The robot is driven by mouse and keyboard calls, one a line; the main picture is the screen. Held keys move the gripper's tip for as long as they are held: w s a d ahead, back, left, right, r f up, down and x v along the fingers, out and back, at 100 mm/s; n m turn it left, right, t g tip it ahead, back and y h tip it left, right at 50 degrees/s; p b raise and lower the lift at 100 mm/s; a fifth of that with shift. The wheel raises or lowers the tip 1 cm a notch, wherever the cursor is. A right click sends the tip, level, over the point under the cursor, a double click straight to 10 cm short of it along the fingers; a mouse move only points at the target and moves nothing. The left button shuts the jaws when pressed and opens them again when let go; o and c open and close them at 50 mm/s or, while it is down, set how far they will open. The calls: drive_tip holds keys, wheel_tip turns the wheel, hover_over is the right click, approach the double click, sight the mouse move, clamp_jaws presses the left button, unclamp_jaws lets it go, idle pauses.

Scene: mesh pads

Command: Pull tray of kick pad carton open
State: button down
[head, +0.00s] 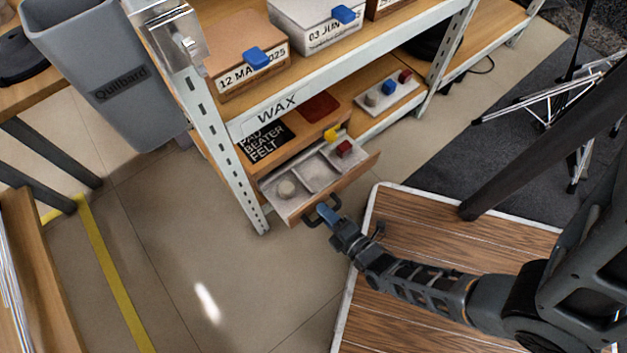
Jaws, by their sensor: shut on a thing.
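The kick pad carton (268,142) sits on the lower shelf, with a black label reading "PAD BEATER FELT" on top. Its tray (318,177) stands out from the carton toward me, showing compartments. A round pale pad lies in the left compartment, and a dark red block (344,148) in the right one. A yellow piece (331,133) is near the tray's back edge. My gripper (322,215) is at the dark handle (312,221) on the tray's wooden front and is shut on it. The fingertips partly hide the handle.
A metal shelf post (240,185) stands just left of the tray. Boxes with blue tabs (257,58) fill the shelf above. A grey bin (110,85) stands at upper left. A wooden platform (420,230) with a white edge lies at right. The tiled floor before the tray is clear.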

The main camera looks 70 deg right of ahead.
drive_tip(key=shift+f+v, duration=0.15)
drive_tip(key=shift+v, duration=0.55)
drive_tip(key=shift+f+v, duration=0.15)
drive_tip(key=shift+v, duration=0.55)
drive_tip(key=c, duration=1.1)
unclamp_jaws()
drive_tip(key=shift+c, duration=0.2)
drive_tip(key=p+v, duration=0.1)
drive_tip(key=v, duration=0.7)
drive_tip(key=shift+r, duration=0.1)
drive_tip(key=w+a+r+m+t+y+p, duration=0.1)
drive_tip(key=r+m+y+p, duration=0.3)
drive_tip(key=r+p, duration=0.9)
drive_tip(key=w+a+r+m+y+p, duration=0.2)
drive_tip(key=r+m+p, duration=0.5)
drive_tip(key=r, duration=4.5)
drive_tip(key=a+y+p, duration=0.1)
drive_tip(key=y+p, duration=0.1)
drive_tip(key=p, duration=0.5)
drive_tip(key=shift+r+t+y, duration=0.25)
drive_tip(key=shift+t+y, duration=0.15)
